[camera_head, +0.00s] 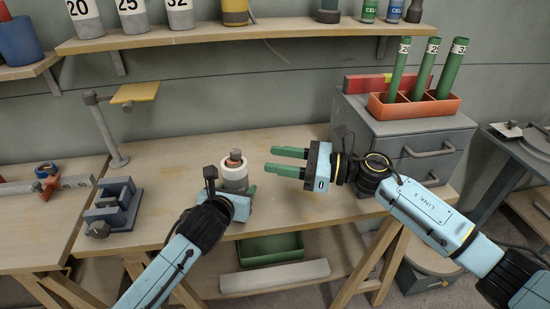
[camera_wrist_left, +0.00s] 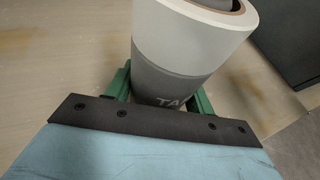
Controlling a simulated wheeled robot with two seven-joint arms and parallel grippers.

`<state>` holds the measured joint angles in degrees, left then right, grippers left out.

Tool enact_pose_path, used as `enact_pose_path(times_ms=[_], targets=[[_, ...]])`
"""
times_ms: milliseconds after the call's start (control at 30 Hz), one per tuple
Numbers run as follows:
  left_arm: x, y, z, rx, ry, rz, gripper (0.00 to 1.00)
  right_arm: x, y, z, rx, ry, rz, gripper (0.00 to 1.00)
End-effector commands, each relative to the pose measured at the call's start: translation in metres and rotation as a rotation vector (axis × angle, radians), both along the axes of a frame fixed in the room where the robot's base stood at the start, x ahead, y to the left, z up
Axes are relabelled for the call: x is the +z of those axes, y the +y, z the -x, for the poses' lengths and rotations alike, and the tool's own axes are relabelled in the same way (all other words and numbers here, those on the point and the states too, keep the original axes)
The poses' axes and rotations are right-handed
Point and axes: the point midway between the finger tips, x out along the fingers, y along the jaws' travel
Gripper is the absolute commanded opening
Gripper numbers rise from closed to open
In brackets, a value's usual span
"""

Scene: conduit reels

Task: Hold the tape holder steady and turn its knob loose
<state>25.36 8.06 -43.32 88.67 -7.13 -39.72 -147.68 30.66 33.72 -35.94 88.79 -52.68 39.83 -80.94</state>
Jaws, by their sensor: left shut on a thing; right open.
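The tape holder (camera_head: 235,181) stands upright on the wooden workbench, with a grey body, a white roll around its upper part and a dark knob (camera_head: 235,157) on top. In the head view the left gripper (camera_head: 246,190) partly hides the holder's base. My right gripper (camera_head: 289,160) is open and empty, its green fingers pointing left towards the holder, to the right of the knob and apart from it.
A grey drawer cabinet (camera_head: 405,142) with an orange tray (camera_head: 413,105) of green tubes stands at the right. A blue-grey clamp (camera_head: 114,204) and a lamp-like stand (camera_head: 117,160) are at the left. A shelf (camera_head: 200,36) runs above. A green bin (camera_head: 270,249) sits below the bench.

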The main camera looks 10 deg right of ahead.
Motion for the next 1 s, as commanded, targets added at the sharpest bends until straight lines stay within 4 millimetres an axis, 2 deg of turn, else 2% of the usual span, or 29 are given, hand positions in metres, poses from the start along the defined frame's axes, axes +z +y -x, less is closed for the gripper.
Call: enact_pose_path(times_ms=[167,200,400,767,1000], targets=[[-0.001,0.001,0.0,0.001,0.003,-0.002,0.25,0.0,0.0,0.0,0.0,0.0,0.0,0.43],[-0.001,0.001,0.0,0.001,0.003,-0.002,0.56,0.0,0.0,0.0,0.0,0.0,0.0,0.43],[-0.001,0.0,0.0,0.001,0.002,-0.001,0.79,0.0,0.0,0.0,0.0,0.0,0.0,0.43],[0.002,0.002,0.004,0.0,-0.001,0.0,0.79,0.0,0.001,0.0,0.0,0.0,0.0,0.43],[0.013,0.014,0.029,-0.001,-0.002,-0.002,0.79,0.0,0.001,0.0,0.0,0.0,0.0,0.43]])
